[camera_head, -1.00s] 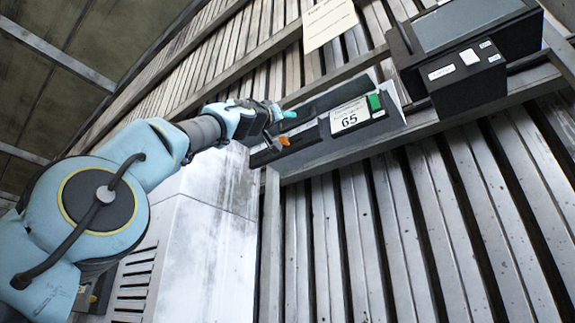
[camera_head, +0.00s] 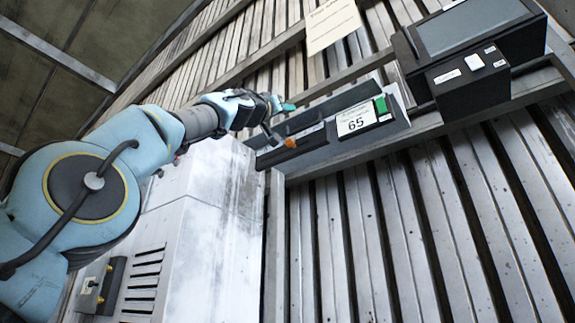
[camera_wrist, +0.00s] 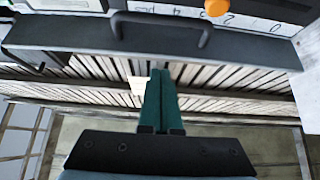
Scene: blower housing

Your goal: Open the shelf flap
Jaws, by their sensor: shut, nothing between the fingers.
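The shelf (camera_head: 370,139) is a grey wall-mounted tray with a label reading 65, a green block and an orange knob (camera_head: 290,142). A long grey panel, which looks like the flap (camera_head: 335,106), stands along its back edge. In the wrist view a dark grey panel (camera_wrist: 70,35) with a black bar handle (camera_wrist: 160,20) crosses the top; I cannot tell surely that it is the flap. My gripper (camera_head: 289,107) is at the shelf's upper left end. Its green fingers (camera_wrist: 160,72) are shut and empty, apparently apart from the handle. The knob also shows in the wrist view (camera_wrist: 217,7).
A black box unit (camera_head: 475,55) is mounted on the wall right of the shelf. A paper sheet (camera_head: 332,22) hangs above. A pale cabinet (camera_head: 225,235) stands below and left. Slatted wall (camera_head: 400,220) and metal rails surround the shelf.

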